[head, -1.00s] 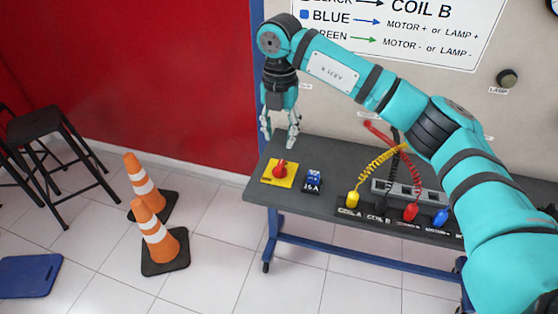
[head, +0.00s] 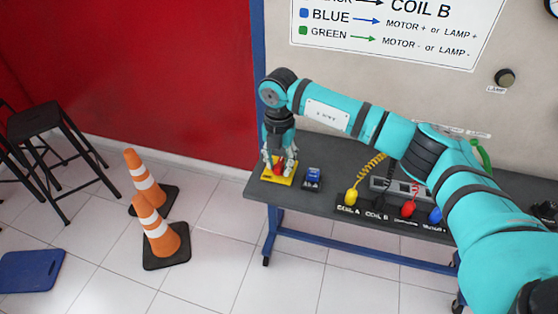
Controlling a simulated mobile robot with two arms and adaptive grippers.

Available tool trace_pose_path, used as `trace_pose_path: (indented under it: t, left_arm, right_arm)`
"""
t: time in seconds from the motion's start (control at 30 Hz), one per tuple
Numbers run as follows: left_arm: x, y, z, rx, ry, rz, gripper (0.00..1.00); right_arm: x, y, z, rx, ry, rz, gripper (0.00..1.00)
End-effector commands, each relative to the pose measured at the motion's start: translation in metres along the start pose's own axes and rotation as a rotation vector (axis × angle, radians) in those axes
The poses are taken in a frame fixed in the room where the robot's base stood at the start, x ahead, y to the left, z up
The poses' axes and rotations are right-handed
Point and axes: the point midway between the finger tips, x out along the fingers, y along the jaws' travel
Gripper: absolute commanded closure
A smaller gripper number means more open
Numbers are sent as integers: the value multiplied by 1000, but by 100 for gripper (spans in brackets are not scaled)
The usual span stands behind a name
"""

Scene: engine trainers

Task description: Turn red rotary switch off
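The red rotary switch (head: 279,168) sits on a yellow base plate (head: 270,176) near the left end of the grey bench. My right gripper (head: 279,172) points down over it, with its fingers on either side of the red knob. The fingers look apart, and I cannot tell whether they touch the knob. The gripper hides the back of the yellow plate. My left gripper is not in view.
A blue switch block (head: 312,179) stands just right of the yellow plate. Yellow (head: 351,196) and red (head: 408,208) plugs with cables are farther right on the bench (head: 330,152). Two orange cones (head: 158,230) and a black stool (head: 40,120) stand on the floor at left.

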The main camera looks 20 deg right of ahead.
Motion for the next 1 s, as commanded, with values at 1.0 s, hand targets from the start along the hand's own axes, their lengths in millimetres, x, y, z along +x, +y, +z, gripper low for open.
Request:
trace_pose_path:
  t: [1.0]
  left_arm:
    - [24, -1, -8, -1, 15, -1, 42]
  right_arm:
    - [2, -1, 1, -280, -1, 2, 100]
